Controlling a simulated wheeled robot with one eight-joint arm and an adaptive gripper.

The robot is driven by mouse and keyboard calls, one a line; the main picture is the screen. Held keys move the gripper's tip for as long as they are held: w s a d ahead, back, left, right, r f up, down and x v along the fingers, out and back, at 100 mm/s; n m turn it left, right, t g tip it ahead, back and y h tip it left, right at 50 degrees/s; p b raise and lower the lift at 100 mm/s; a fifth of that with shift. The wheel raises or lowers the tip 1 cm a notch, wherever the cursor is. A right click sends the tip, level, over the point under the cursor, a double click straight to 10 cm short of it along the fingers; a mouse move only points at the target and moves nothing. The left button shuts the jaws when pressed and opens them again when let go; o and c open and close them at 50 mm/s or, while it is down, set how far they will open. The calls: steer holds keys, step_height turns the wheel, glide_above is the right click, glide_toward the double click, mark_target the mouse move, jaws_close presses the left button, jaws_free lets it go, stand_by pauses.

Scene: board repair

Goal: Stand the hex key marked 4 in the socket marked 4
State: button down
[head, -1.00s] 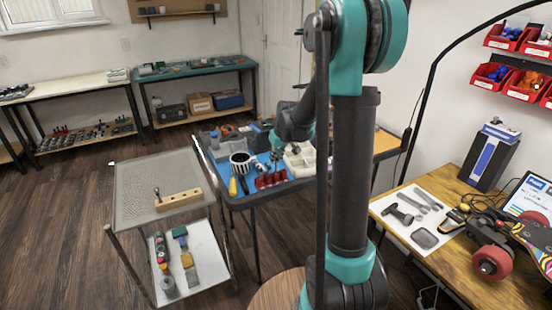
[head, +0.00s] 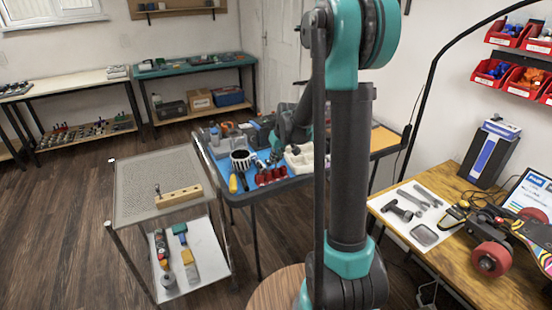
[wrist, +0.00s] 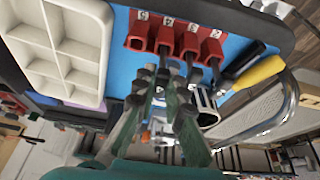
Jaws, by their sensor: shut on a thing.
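In the wrist view my gripper (wrist: 160,88) is shut on a thin dark hex key beside the red holders; its number cannot be read.
A striped cup (head: 241,160), a yellow-handled tool (head: 233,184) and a pale compartment tray (head: 303,160) crowd the table round the holders. The perforated trolley top (head: 140,175) is mostly clear. A workbench (head: 465,200) with a skateboard stands at right.

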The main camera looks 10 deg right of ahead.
steer(key=shift+f, duration=0.35)
stand_by(0.3)
steer(key=c, duration=1.3)
jaws_free()
steer(key=shift+c, duration=0.2)
steer(key=shift+r, duration=0.1)
steer(key=shift+r, duration=3.45)
steer(key=s+d+f+m, duration=0.1)
steer(key=s+f, duration=0.1)
steer(key=s, duration=0.8)
steer(key=s+d+f+m+h, duration=0.1)
steer(key=s+f, duration=0.2)
steer(key=s, duration=0.7)
steer(key=s+d+f+m, duration=0.1)
steer(key=s+d+f, duration=0.1)
steer(key=s, duration=0.8)
steer(key=shift+s+f+m, duration=0.2)
steer(key=shift+f+m, duration=0.1)
steer(key=shift+f, duration=0.3)
